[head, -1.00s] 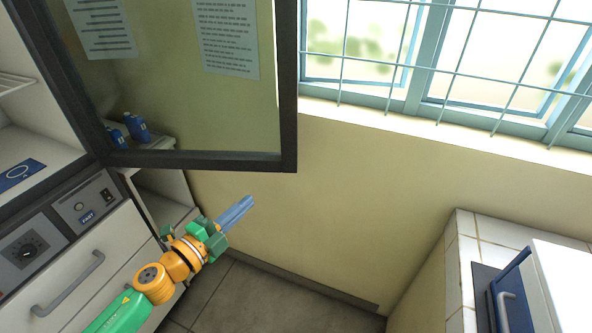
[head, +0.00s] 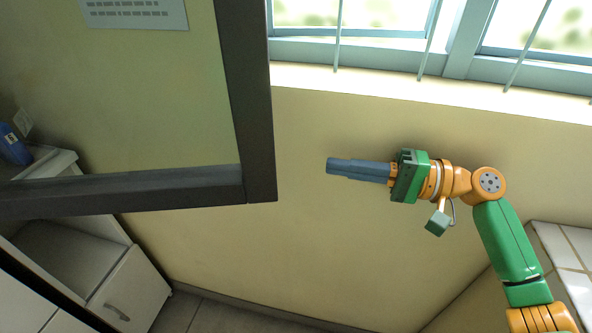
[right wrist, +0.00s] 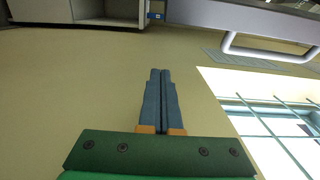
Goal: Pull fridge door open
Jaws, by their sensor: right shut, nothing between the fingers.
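The fridge door (head: 246,110), a glass pane in a dark frame, stands swung open at the left of the head view. Its lower outer corner is near the middle of the picture. My right gripper (head: 328,167) is to the right of that corner, apart from it, with its blue-grey fingers together and empty, pointing left. In the right wrist view the shut fingers (right wrist: 160,72) point up the picture. A grey edge with a pale bar handle (right wrist: 265,54) shows at upper right there, apart from the fingers. My left gripper is out of view.
A white cabinet (head: 130,290) with a drawer stands below the door, and a blue bottle (head: 14,146) is at far left. A barred window (head: 400,45) is behind. A white-tiled counter (head: 565,255) is at lower right. The wall area around the gripper is clear.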

